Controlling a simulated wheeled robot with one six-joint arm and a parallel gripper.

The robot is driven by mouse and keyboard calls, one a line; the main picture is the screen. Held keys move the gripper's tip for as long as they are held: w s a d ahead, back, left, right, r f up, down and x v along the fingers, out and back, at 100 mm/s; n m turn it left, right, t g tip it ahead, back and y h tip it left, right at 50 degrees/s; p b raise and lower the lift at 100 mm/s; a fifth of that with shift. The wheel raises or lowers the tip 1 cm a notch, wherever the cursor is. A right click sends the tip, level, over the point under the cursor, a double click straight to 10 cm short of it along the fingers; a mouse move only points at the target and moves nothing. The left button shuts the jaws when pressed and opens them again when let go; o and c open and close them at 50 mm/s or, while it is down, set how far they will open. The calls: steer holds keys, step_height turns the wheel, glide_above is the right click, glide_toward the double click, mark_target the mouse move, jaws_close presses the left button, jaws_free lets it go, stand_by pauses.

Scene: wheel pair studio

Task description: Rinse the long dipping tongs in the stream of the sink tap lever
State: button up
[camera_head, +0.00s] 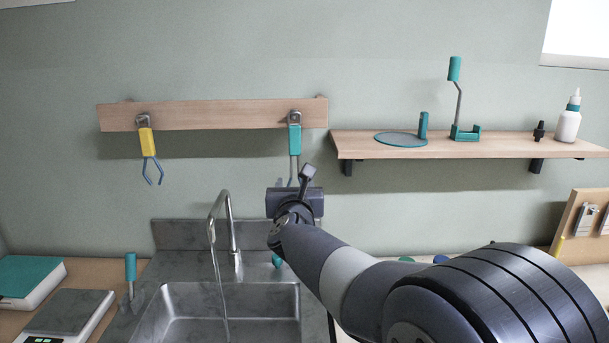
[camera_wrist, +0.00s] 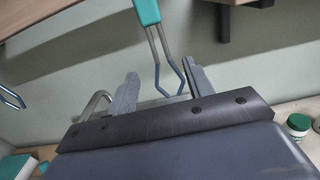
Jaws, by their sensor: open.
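Tongs with a teal handle (camera_head: 294,140) hang from the right end of the wall rack; their long blue-grey prongs reach down behind my gripper (camera_head: 303,178). In the wrist view, the teal handle (camera_wrist: 147,10) is at the top, and the prongs come down between the open, empty fingers of my gripper (camera_wrist: 161,70). Shorter tongs with a yellow handle (camera_head: 147,141) hang at the rack's left. The tap (camera_head: 232,225) arches over the sink, and a thin water stream (camera_head: 219,290) falls from it. A teal-handled lever (camera_head: 131,268) stands upright left of the sink.
The wooden rack (camera_head: 210,116) and a shelf (camera_head: 480,149) are on the wall. The shelf holds a teal stand (camera_head: 465,133), a disc (camera_head: 400,139) and a white bottle (camera_head: 568,124). A scale (camera_head: 68,311) is left of the sink (camera_head: 185,305). The basin looks empty.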

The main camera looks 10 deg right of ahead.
mark_target(295, 170)
steer(key=w+p, duration=0.1)
steer(key=w, duration=0.2)
steer(key=w+d+p, duration=0.1)
steer(key=w, duration=0.3)
steer(key=w+d+p, duration=0.1)
steer(key=w, duration=0.2)
steer(key=shift+w+r, duration=0.1)
steer(key=shift+w, duration=0.15)
steer(key=shift+c, duration=0.2)
jaws_close()
stand_by(0.4)
